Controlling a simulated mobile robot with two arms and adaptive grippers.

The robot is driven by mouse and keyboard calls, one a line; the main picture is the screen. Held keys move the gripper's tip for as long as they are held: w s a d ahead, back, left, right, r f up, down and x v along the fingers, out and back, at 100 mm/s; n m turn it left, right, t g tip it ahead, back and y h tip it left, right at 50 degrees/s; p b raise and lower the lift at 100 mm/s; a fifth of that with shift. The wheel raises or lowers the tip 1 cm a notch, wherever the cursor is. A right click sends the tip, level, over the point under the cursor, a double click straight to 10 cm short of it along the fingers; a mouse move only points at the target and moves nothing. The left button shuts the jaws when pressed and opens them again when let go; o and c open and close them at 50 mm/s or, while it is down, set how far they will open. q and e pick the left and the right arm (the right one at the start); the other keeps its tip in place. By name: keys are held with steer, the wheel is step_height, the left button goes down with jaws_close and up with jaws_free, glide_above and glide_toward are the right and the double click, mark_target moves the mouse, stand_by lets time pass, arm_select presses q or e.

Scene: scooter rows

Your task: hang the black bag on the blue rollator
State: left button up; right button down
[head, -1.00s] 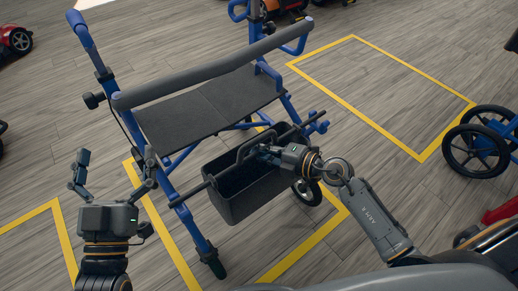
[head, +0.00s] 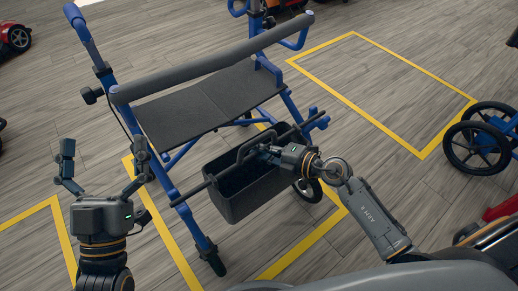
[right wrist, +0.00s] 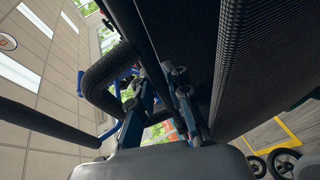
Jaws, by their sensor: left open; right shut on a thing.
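The blue rollator (head: 185,158) stands upright in the middle of the head view, with a dark seat (head: 200,104) and a padded grey bar. The black bag (head: 243,196), an open box shape with a raised loop handle, is at its near side, level with a dark crossbar (head: 192,192). I cannot tell whether the bag rests on that bar. My right gripper (head: 268,152) is shut on the bag's handle; the handle (right wrist: 103,82) and bag side (right wrist: 262,60) also show in the right wrist view. My left gripper (head: 104,152) is open and empty, left of the rollator.
Yellow lines (head: 330,228) mark bays on the wood-look floor. Another wheeled aid (head: 480,145) stands at the right, and a red scooter (head: 15,37) at the far left. A red and dark vehicle part (head: 495,222) is at lower right. The bay right of the rollator is empty.

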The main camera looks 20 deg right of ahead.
arm_select(q)
steer(key=shift+s+a+r+t, duration=0.1)
steer(key=shift+s+r+t, duration=0.3)
steer(key=shift+r, duration=0.1)
steer(key=shift+s+r+t, duration=0.25)
steer(key=shift+r+t, duration=0.15)
steer(key=shift+r, duration=0.1)
arm_select(e)
steer(key=shift+f, duration=0.45)
arm_select(q)
steer(key=shift+r+h, duration=0.1)
steer(key=shift+h, duration=0.3)
arm_select(e)
steer(key=c, duration=1.2)
jaws_free()
steer(key=shift+f, duration=0.1)
steer(key=shift+s+d, duration=0.1)
steer(key=shift+s, duration=0.05)
steer(key=v, duration=1.1)
steer(key=shift+s+d+r, duration=0.2)
steer(key=shift+s+r, duration=0.05)
arm_select(q)
steer(key=shift+f, duration=0.2)
